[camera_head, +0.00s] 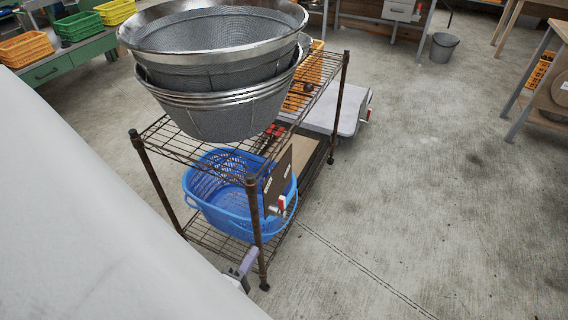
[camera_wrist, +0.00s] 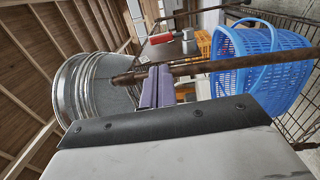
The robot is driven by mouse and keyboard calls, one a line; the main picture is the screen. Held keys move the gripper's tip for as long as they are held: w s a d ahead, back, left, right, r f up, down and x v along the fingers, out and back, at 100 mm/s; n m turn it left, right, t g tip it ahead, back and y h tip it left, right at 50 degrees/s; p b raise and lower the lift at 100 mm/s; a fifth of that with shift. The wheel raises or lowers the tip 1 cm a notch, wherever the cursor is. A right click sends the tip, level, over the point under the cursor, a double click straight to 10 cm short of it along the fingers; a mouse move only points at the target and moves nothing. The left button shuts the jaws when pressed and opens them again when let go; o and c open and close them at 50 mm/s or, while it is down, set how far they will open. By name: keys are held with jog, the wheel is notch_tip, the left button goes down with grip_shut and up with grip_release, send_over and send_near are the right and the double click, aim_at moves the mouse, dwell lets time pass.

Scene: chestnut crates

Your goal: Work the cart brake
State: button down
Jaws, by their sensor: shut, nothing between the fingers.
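A lever with a red handle and a metal stem (camera_head: 280,207) sits on a dark brown panel (camera_head: 277,180) with small white labels. The panel is at the near end of a brown wire-shelf cart (camera_head: 252,182). In the wrist view the red handle (camera_wrist: 160,38) shows beyond a brown post, above and close to my fingertips in the picture. My gripper (camera_head: 243,265) is low beside the near corner post, its purple-grey fingers shut and empty. The wrist view shows the fingers (camera_wrist: 157,86) together in front of the post. Whether they touch the post I cannot tell.
Stacked metal sieves (camera_head: 215,100) stand on the cart's top shelf, and a blue basket (camera_head: 225,208) is on the lower shelf. A grey platform (camera_head: 348,112) stands behind the cart. Concrete floor (camera_head: 430,200) to the right is clear. A bucket (camera_head: 443,48) stands farther back.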

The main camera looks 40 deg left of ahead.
aim_at(280, 205)
jog(key=shift+w+a+r, duration=0.1)
jog(key=p+x, duration=0.2)
jog(key=x, duration=1)
jog(key=shift+w+r+p, duration=0.15)
jog(key=shift+w+p, duration=0.2)
jog(key=shift+p, duration=0.05)
jog(key=shift+w+a, duration=0.15)
jog(key=shift+w, duration=0.4)
jog(key=shift+p, duration=0.3)
